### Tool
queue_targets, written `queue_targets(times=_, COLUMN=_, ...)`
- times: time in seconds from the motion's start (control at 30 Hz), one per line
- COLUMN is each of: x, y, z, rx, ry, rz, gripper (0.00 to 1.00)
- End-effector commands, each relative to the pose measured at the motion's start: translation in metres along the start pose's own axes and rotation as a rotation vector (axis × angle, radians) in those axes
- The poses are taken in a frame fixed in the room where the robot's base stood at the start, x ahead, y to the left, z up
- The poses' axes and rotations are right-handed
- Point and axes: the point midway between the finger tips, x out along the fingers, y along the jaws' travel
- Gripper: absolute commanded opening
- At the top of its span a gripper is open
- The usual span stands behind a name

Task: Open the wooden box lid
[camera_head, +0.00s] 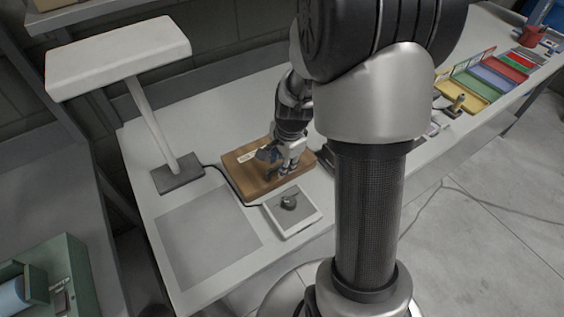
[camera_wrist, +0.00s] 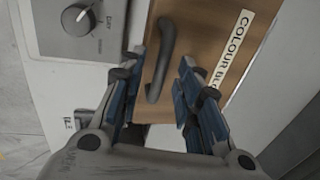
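The wooden box (camera_head: 238,182) lies on the white bench in the head view, its lid looking closed. In the wrist view its brown lid (camera_wrist: 205,38) fills the upper middle. A dark curved handle (camera_wrist: 162,60) stands on the lid, beside a white label strip (camera_wrist: 236,50) with lettering. My gripper (camera_wrist: 158,90) is open, its blue-padded fingers on either side of the handle's lower end in the picture. It holds nothing, and I cannot tell whether a finger touches the handle. In the head view my gripper (camera_head: 285,158) is over the box and hides part of it.
A white device with a dark knob (camera_wrist: 78,20) sits close beside the box; it also shows in the head view (camera_head: 293,217). A lamp (camera_head: 150,110) stands left of the box, with a cable running by. A grey mat (camera_head: 205,235) lies in front. Coloured trays (camera_head: 490,78) are far right.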

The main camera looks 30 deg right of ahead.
Motion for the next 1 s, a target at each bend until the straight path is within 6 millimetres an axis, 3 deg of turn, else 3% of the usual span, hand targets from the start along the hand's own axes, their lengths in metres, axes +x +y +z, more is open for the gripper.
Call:
queue_targets(times=0.2, x=-0.0003, y=-0.0003, z=0.0000, rx=0.000, ry=0.000, rz=0.000, gripper=0.31)
queue_targets(times=0.67, x=-0.0004, y=-0.0001, z=0.0001, rx=0.000, ry=0.000, rz=0.000, gripper=0.01)
queue_targets(times=1.0, x=-0.0003, y=0.0000, z=0.0001, rx=0.000, ry=0.000, rz=0.000, gripper=0.00)
